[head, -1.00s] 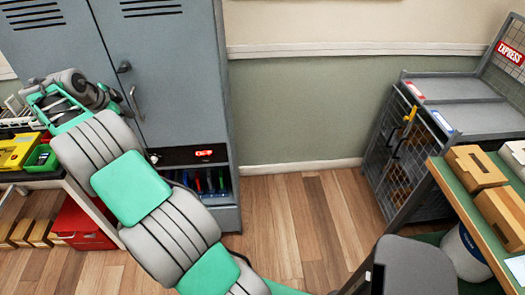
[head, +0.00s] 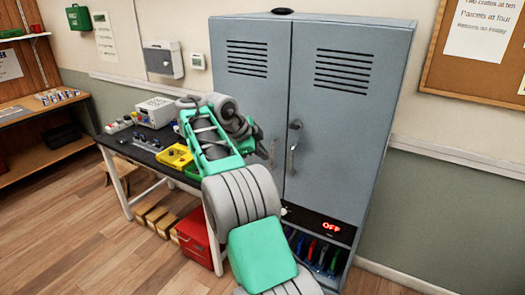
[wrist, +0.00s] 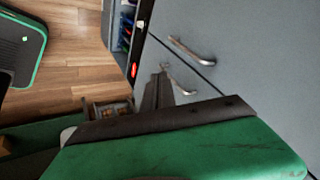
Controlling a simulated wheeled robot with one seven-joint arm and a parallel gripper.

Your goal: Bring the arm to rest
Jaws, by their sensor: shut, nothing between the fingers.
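My arm (head: 255,250) reaches up from the bottom of the head view and folds at the top, in front of the left edge of the grey cabinet (head: 345,130). In the head view the fingers of my gripper are hard to make out, partly hidden behind the wrist links. In the wrist view my gripper (wrist: 157,92) shows as dark fingers close together, with nothing held. The cabinet doors and handles (wrist: 190,48) appear behind and to the right of it.
A workbench (head: 147,137) with a yellow tray (head: 176,157) and a white device stands left of the cabinet. A red toolbox (head: 195,243) is under it. The cabinet's lower bay has a red OFF display (head: 331,227). Wooden floor (head: 60,225) is free at the left.

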